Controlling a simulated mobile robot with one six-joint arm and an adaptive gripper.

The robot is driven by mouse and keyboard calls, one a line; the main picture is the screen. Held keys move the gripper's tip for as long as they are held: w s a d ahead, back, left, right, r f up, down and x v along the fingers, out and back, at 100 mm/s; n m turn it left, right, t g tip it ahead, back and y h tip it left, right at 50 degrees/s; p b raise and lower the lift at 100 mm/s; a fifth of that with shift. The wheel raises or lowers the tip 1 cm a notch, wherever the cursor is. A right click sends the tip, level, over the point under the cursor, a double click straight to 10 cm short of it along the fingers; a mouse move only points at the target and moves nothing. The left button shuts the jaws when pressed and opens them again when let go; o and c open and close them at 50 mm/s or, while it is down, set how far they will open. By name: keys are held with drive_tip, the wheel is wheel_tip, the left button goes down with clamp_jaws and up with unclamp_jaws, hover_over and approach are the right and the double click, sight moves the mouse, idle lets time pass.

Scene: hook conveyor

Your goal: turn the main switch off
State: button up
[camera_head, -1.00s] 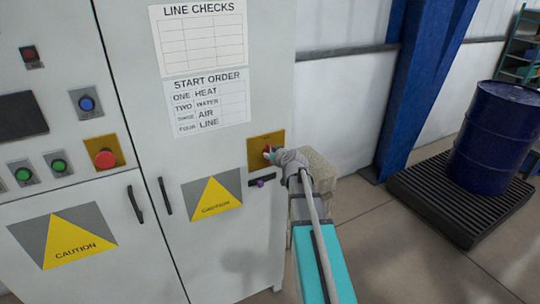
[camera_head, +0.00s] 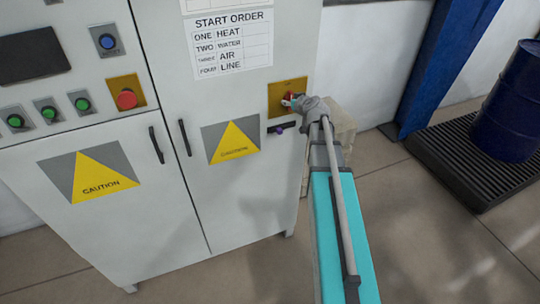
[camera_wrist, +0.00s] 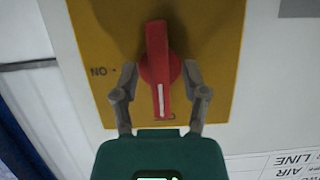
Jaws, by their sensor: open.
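The main switch is a red rotary handle (camera_wrist: 157,60) on a yellow plate (camera_wrist: 215,40). It also shows, small and partly covered, in the head view (camera_head: 287,100). In the wrist view the handle stands upright in the picture, its white-marked end pointing down towards a label mostly hidden by the handle and my gripper. An upside-down "ON" is at its left. My gripper (camera_wrist: 160,68) is open, one finger on each side of the handle's marked end, with visible gaps. In the head view my gripper (camera_head: 296,102) is at the plate.
The switch is on a grey cabinet door (camera_head: 240,95). A purple-knobbed part (camera_head: 280,129) sits just below the plate. A pale block (camera_head: 340,125) stands behind my arm. A blue drum (camera_head: 508,110) on a black pallet (camera_head: 450,160) is at the right. The floor between is clear.

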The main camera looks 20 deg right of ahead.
drive_tip(key=m+y, duration=0.1)
drive_tip(key=m+y+b, duration=0.1)
drive_tip(key=m, duration=0.2)
drive_tip(key=shift+d+f+y, duration=0.2)
drive_tip(key=shift+d+y, duration=0.05)
drive_tip(key=shift+y, duration=0.15)
drive_tip(key=m+y+b, duration=0.1)
drive_tip(key=m+b, duration=0.1)
drive_tip(key=m+t+y+b, duration=0.1)
drive_tip(key=m, duration=0.2)
drive_tip(key=shift+f+y+b, duration=0.1)
drive_tip(key=shift+y+b, duration=0.25)
drive_tip(key=shift+y, duration=0.05)
drive_tip(key=p+v, duration=0.3)
drive_tip(key=v, duration=1.1)
drive_tip(key=s+a+f+n+g+b, duration=0.2)
drive_tip(key=a+f+g+b, duration=0.2)
drive_tip(key=a+f, duration=0.6)
drive_tip(key=s+a+f+n+g+b, duration=0.2)
drive_tip(key=a+f+g, duration=0.6)
drive_tip(key=a, duration=0.5)
wheel_tip(320, 180, down, 3)
drive_tip(key=n+b, duration=0.1)
drive_tip(key=b, duration=0.1)
drive_tip(key=shift+a+n+g+b, duration=0.15)
drive_tip(key=shift+n+g+b, duration=0.15)
drive_tip(key=shift+b, duration=0.1)
drive_tip(key=shift+s+a+r, duration=0.1)
drive_tip(key=shift+s, duration=0.15)
